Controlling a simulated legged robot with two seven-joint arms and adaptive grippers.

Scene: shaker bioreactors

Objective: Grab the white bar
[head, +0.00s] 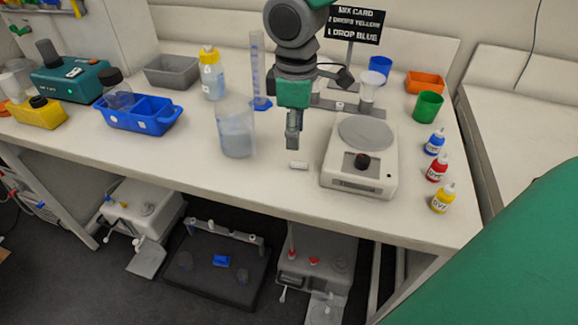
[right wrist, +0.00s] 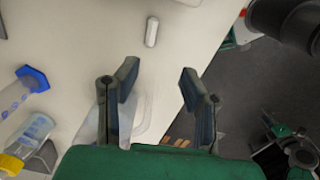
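The white bar (head: 298,166) is a small, short rod lying on the bench top near its front edge, left of the stirrer plate. It also shows in the right wrist view (right wrist: 151,32), ahead of the fingertips and apart from them. My right gripper (head: 293,143) points down just above and behind the bar in the head view. In the right wrist view its two fingers (right wrist: 159,82) are spread, with nothing between them. My left gripper is not in view.
A clear beaker (head: 236,130) stands left of the gripper. A white stirrer plate (head: 358,178) stands close on the right. Blue, red and yellow dropper bottles (head: 437,168) stand farther right. A blue tray (head: 142,122) is at left. Bare bench lies in front of the bar.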

